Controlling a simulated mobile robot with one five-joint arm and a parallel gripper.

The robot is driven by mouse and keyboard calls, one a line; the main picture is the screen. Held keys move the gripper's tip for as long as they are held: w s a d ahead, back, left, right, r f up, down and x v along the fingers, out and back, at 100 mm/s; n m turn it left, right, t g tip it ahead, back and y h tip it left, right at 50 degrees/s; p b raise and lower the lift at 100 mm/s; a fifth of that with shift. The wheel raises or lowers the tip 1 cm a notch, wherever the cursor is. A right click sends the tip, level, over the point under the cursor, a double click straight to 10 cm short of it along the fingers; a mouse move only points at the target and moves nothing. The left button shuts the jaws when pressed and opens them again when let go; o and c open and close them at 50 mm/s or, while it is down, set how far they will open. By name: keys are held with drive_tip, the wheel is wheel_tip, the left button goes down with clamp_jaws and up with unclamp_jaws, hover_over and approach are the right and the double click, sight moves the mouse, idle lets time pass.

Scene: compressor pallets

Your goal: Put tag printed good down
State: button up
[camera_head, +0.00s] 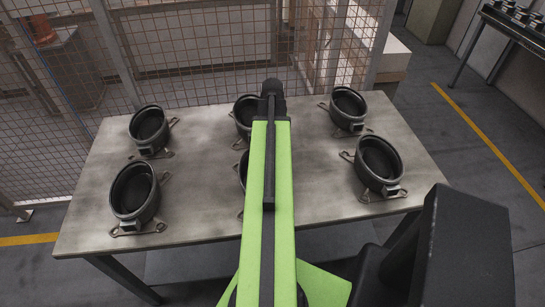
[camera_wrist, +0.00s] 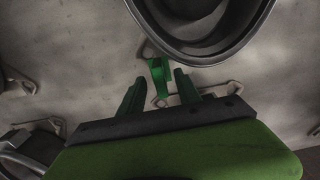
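A small green tag (camera_wrist: 158,72) is in the wrist view, just beyond my fingertips, beside the rim of a dark round compressor part (camera_wrist: 205,40) and close to its wire-like foot bracket. Any print on the tag is too small to read. My gripper (camera_wrist: 161,84) has its two green fingers spread apart, with a gap on either side of the tag. I cannot tell whether the tag rests on the bracket or on the table. In the head view my arm hides the gripper's fingers and the tag.
Several black compressor parts, such as the front left one (camera_head: 134,192) and front right one (camera_head: 379,164), stand on a grey table (camera_head: 200,200). A wire mesh fence (camera_head: 210,45) stands behind it. Bare tabletop lies between the parts.

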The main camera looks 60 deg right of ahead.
wheel_tip(320, 180, down, 3)
drive_tip(key=shift+r+b, duration=0.15)
drive_tip(key=shift+b, duration=0.5)
drive_tip(key=shift+r, duration=0.2)
clamp_jaws()
drive_tip(key=shift+r+p, duration=0.6)
drive_tip(key=shift+p, duration=0.2)
wheel_tip(320, 180, up, 4)
drive_tip(key=p, duration=0.4)
drive_tip(key=s+r+p, duration=0.3)
drive_tip(key=s, duration=0.8)
drive_tip(key=shift+s, duration=0.35)
